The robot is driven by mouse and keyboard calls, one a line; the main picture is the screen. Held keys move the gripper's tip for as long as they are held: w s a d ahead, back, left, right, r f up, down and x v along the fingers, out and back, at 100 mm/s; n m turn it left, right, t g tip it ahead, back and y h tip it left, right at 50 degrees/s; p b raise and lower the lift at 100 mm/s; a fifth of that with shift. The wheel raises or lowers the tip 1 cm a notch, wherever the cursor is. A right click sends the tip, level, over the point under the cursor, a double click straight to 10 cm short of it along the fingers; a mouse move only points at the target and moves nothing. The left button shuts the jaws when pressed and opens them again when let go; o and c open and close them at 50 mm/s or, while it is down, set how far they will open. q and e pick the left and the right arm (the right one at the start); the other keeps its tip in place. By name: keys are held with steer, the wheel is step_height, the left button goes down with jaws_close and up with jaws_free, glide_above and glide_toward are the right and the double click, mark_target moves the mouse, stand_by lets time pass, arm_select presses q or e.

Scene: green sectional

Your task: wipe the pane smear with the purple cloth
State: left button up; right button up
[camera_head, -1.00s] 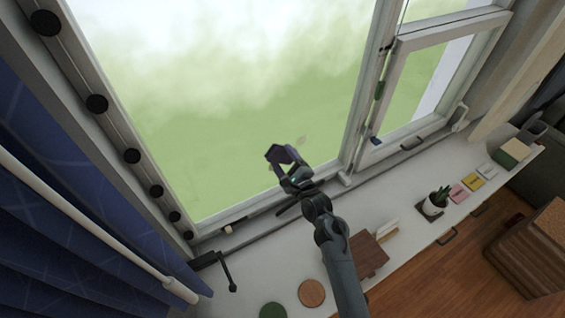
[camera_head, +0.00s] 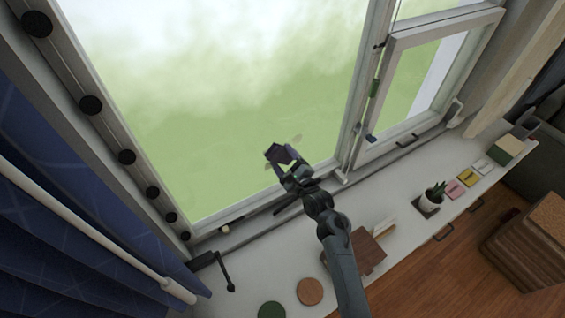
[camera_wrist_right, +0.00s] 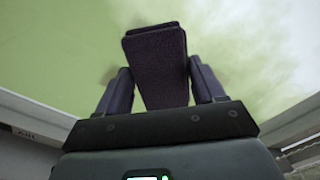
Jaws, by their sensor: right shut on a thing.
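My right gripper (camera_head: 281,160) is shut on the folded dark purple cloth (camera_head: 272,152), in front of the lower part of the large window pane (camera_head: 220,100). In the right wrist view the cloth (camera_wrist_right: 158,65) stands out between the two fingers of the gripper (camera_wrist_right: 162,88). A faint brownish smear (camera_head: 297,138) shows on the pane just right of and above the cloth. Brownish traces also show beside the fingers in the wrist view. I cannot tell whether the cloth touches the glass. My left gripper is not in view.
The white sill (camera_head: 400,220) below carries a potted plant (camera_head: 432,198), a brown block (camera_head: 367,250), round coasters (camera_head: 310,291) and small coloured pads. A smaller casement (camera_head: 415,85) stands at right. A blue curtain (camera_head: 60,200) hangs at left, near a window crank (camera_head: 226,272).

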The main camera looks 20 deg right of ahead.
steer(key=shift+w+d+r, duration=0.2)
steer(key=shift+d, duration=0.3)
steer(key=shift+w+d, duration=0.2)
steer(key=shift+d, duration=2.1)
steer(key=shift+w+d, duration=0.1)
steer(key=shift+d, duration=1.65)
steer(key=s, duration=0.6)
steer(key=shift+d, duration=0.3)
